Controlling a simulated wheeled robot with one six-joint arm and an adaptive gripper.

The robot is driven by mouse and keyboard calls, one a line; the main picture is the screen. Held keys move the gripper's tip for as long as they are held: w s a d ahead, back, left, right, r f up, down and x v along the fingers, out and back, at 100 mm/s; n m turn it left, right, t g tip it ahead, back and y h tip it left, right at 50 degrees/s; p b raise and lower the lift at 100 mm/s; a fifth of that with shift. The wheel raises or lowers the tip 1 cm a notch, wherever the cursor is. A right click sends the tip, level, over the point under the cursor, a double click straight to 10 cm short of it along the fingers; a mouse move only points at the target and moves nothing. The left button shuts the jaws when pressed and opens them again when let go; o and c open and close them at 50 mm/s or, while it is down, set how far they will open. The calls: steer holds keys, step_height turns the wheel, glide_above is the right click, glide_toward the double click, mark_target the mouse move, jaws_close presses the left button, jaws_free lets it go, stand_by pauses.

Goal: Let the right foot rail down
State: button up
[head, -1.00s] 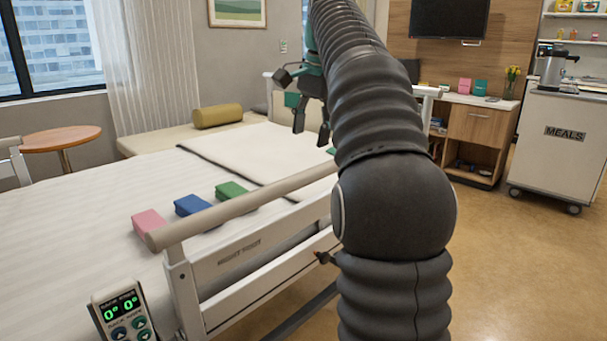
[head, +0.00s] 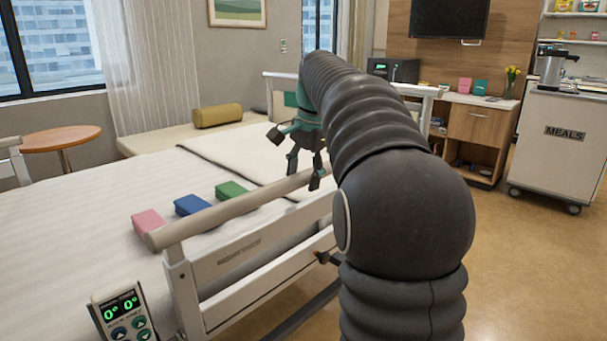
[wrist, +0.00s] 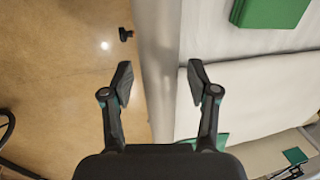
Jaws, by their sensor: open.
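The near bed rail (head: 225,208) stands upright along the bed's near side, with a beige top bar above white panels. My gripper (head: 303,172) is open and empty, pointing down near the far end of the top bar. In the wrist view my gripper's fingers (wrist: 160,72) spread on either side of the rail's bar (wrist: 158,35); I cannot tell how high above it they are. A dark knob-like piece (wrist: 126,34) shows over the floor, left of the bar.
Pink (head: 149,222), blue (head: 192,205) and green (head: 231,190) blocks lie on the bed beside the rail. A control pendant (head: 124,312) with green digits hangs at the near corner. Floor (head: 530,260) is clear to the right, before the meals cart (head: 560,145).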

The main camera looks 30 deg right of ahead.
jaws_close()
